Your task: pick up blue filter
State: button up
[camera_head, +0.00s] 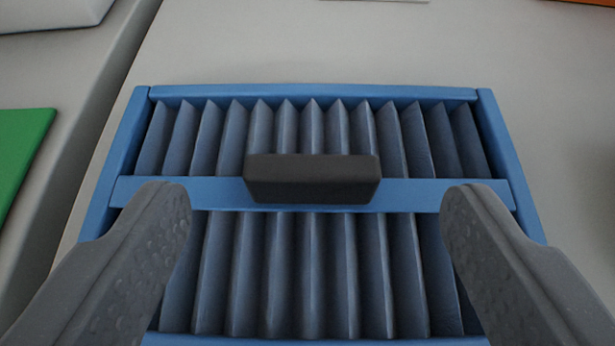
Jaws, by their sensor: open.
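The blue filter (410,195) lies on a light grey surface in the middle of the head camera view. It has a blue frame, pleated grey-blue panels and a blue bar across its middle. A black block-shaped handle (312,180) sits at the centre of that bar. My gripper (316,200) is open, with one grey finger on each side of the handle and clear gaps to it. The fingers appear over the filter, and their height above it is hard to tell. The fingers cover parts of the filter's lower left and lower right.
The light grey surface (300,45) is clear just behind the filter. A green object (22,145) lies at the left edge, beyond a grey edge or seam. A white object (50,12) is at the top left. A bit of orange (590,2) shows at the top right.

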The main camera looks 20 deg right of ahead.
aim_at(311, 183)
jog(key=shift+x, duration=1.75)
jog(key=shift+s+a+f, duration=0.1)
jog(key=shift+s, duration=0.05)
jog(key=c, duration=1.1)
jog(key=shift+r, duration=1.7)
jog(key=shift+s+r, duration=0.15)
jog(key=shift+s, duration=0.1)
jog(key=s, duration=0.4)
jog(key=s+b, duration=0.1)
jog(key=s, duration=0.8)
jog(key=shift+a+r, duration=0.1)
jog(key=shift+r, duration=0.3)
jog(key=s+b, duration=0.2)
jog(key=b, duration=0.4)
jog(key=shift+s+a+r, duration=0.1)
jog(key=shift+s+r, duration=0.1)
